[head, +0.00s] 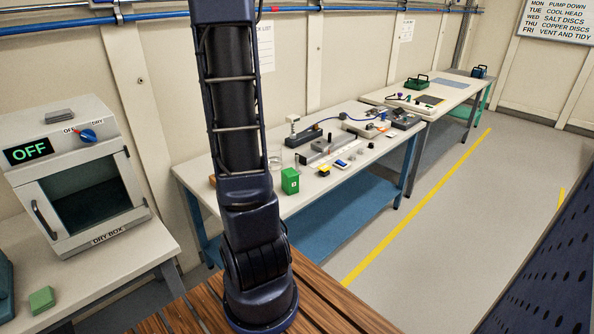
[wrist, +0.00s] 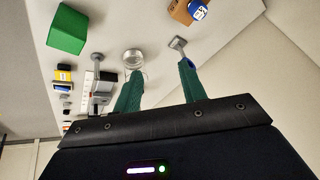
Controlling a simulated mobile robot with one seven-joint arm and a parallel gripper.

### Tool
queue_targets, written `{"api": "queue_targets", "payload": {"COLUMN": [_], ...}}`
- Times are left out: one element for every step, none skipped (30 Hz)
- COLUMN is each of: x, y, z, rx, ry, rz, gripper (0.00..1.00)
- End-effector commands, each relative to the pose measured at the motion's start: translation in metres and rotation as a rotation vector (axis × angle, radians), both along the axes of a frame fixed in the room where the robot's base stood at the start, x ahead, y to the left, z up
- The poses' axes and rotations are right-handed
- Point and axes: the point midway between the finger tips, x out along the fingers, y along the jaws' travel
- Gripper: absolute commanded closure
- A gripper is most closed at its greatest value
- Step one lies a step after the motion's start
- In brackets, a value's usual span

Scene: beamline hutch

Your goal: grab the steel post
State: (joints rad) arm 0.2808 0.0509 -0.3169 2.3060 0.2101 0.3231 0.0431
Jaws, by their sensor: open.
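My gripper (wrist: 160,72) shows in the wrist view, its two teal fingers apart with nothing seen between them. A slim grey metal post with a flat squarish end (wrist: 178,43) is just beyond the right fingertip; that finger partly hides it, and I cannot tell whether they touch. A second slim grey post (wrist: 97,60) stands left of the left finger, by a scaled rail. I cannot tell for sure which is the steel post. In the head view my arm hides the gripper and part of the bench.
A clear glass jar (wrist: 133,60) is close to the left fingertip. A green block (wrist: 68,28) and an orange-brown block (wrist: 182,10) lie farther out. The bench (head: 330,184) holds several instruments. A dry box (head: 80,185) stands on the left table.

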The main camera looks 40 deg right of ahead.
Motion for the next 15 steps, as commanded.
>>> {"api": "queue_targets", "payload": {"x": [0.001, 0.001, 0.001, 0.000, -0.001, -0.002, -0.003, -0.005, -0.008, -0.011, -0.013, -0.016, -0.020, -0.023, -0.027], "y": [-0.018, -0.028, -0.041, -0.051, -0.061, -0.075, -0.085, -0.095, -0.109, -0.119, -0.129, -0.141, -0.151, -0.160, -0.170], "z": [-0.012, -0.018, -0.027, -0.033, -0.039, -0.047, -0.054, -0.061, -0.069, -0.076, -0.082, -0.090, -0.096, -0.102, -0.109], "rx": [-0.008, -0.013, -0.023, -0.028, -0.035, -0.045, -0.054, -0.061, -0.072, -0.081, -0.091, -0.103, -0.112, -0.122, -0.133], "ry": [0.007, 0.009, 0.010, 0.012, 0.013, 0.016, 0.018, 0.021, 0.025, 0.027, 0.030, 0.033, 0.038, 0.041, 0.045], "rz": [-0.034, -0.054, -0.081, -0.101, -0.121, -0.148, -0.167, -0.185, -0.212, -0.232, -0.249, -0.273, -0.290, -0.307, -0.326], "gripper": [0.58, 0.58, 0.58, 0.58, 0.58, 0.58, 0.58, 0.58, 0.58, 0.58, 0.58, 0.58, 0.58, 0.58, 0.58]}}
